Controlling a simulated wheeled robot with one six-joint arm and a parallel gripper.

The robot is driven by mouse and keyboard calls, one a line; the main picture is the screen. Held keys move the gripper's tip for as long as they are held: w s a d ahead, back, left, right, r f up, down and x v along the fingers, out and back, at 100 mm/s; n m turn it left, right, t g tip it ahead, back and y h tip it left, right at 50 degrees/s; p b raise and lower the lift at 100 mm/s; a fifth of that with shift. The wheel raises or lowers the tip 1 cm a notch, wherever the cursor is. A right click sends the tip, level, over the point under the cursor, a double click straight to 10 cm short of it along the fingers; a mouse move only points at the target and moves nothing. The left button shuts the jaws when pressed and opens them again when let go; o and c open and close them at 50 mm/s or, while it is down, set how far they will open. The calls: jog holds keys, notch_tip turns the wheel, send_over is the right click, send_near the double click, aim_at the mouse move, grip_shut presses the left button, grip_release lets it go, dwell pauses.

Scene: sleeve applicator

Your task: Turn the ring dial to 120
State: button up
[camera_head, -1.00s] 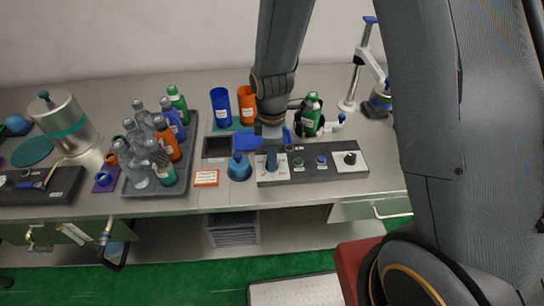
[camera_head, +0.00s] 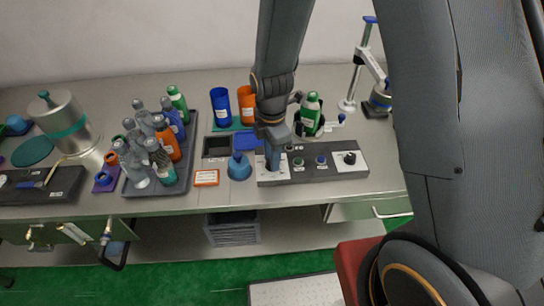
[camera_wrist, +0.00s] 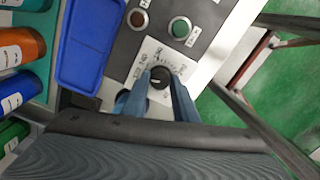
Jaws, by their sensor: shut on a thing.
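A dark panel (camera_head: 310,173) lies near the table's front edge, with a white dial plate at each end. My gripper (camera_head: 272,168) points down over the left plate. In the wrist view its two blue-grey fingers (camera_wrist: 159,84) are shut on a black dial knob (camera_wrist: 158,76), one on each side. The knob sits on a white plate (camera_wrist: 150,48) with printed marks around it, too small to read. The fingers hide part of the plate. The right plate carries another black knob (camera_head: 350,158).
A green button (camera_wrist: 180,28) and a brown-red one (camera_wrist: 138,19) sit on the panel near the knob. A blue funnel-shaped thing (camera_head: 239,168) stands just left of the panel. A blue tray (camera_wrist: 92,40) and a green bottle (camera_head: 311,112) are behind it.

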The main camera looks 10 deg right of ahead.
jog(key=o, duration=1.1)
jog(key=shift+c, duration=0.2)
jog(key=shift+r, duration=0.1)
jog(key=shift+r+b, duration=0.85)
jog(key=shift+r, duration=3)
jog(key=shift+d, duration=0.1)
jog(key=s+d+r+m, duration=0.1)
jog(key=s+d+m, duration=0.1)
jog(key=d+m, duration=0.2)
jog(key=s+d+r+m+t, duration=0.1)
jog(key=s+d+m, duration=0.2)
jog(key=m, duration=0.7)
jog(key=s+d+r+m+b, duration=0.1)
jog(key=s+d+r+m, duration=0.1)
jog(key=d+m, duration=0.3)
jog(key=shift+s+d+m, duration=0.2)
jog(key=shift+s+m, duration=0.15)
jog(key=shift+m, duration=0.85)
